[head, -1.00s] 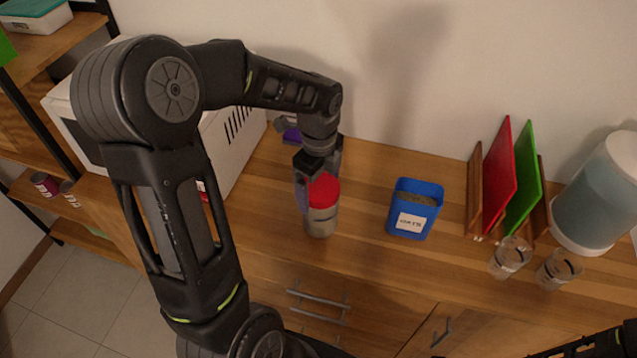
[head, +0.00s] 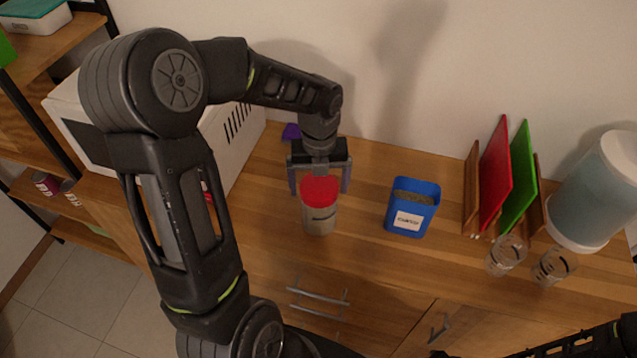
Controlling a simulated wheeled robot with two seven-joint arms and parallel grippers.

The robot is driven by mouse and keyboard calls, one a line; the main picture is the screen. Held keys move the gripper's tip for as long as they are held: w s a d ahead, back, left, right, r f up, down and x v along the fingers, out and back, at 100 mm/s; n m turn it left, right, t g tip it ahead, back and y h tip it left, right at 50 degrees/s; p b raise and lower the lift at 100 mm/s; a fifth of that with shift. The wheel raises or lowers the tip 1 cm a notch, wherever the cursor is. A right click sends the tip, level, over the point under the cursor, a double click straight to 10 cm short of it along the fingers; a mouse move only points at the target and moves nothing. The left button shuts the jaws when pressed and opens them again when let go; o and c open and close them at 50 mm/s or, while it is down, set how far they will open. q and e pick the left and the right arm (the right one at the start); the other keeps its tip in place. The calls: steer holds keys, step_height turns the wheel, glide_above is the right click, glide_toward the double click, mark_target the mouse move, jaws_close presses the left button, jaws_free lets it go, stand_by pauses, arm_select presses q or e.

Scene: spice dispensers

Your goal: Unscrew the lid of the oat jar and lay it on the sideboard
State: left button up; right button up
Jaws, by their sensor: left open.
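The oat jar (head: 320,221) stands upright on the wooden sideboard (head: 268,225). It has a clear body with a dark label and a red lid (head: 320,190), which sits on top of the jar. My left gripper (head: 320,184) is open, its two grey fingers spread to the left and right of the lid and pointing down. In this view the fingers look just behind or around the lid; I cannot tell whether they touch it. Part of my right arm (head: 600,340) shows at the lower right corner, its gripper outside the picture.
A blue container (head: 412,222) with a white label stands right of the jar. Further right are a rack with red (head: 495,180) and green boards (head: 519,182), two glasses (head: 506,256) and a large dispenser (head: 596,195). A white microwave (head: 232,150) and a purple object (head: 291,132) are at left.

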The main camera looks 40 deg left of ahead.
arm_select(q)
steer(key=m, duration=0.6)
steer(key=shift+d, duration=0.1)
steer(key=c, duration=1.2)
steer(key=n+b, duration=0.1)
steer(key=n, duration=0.4)
steer(key=shift+n, duration=0.4)
steer(key=n, duration=0.3)
steer(key=shift+n, duration=0.3)
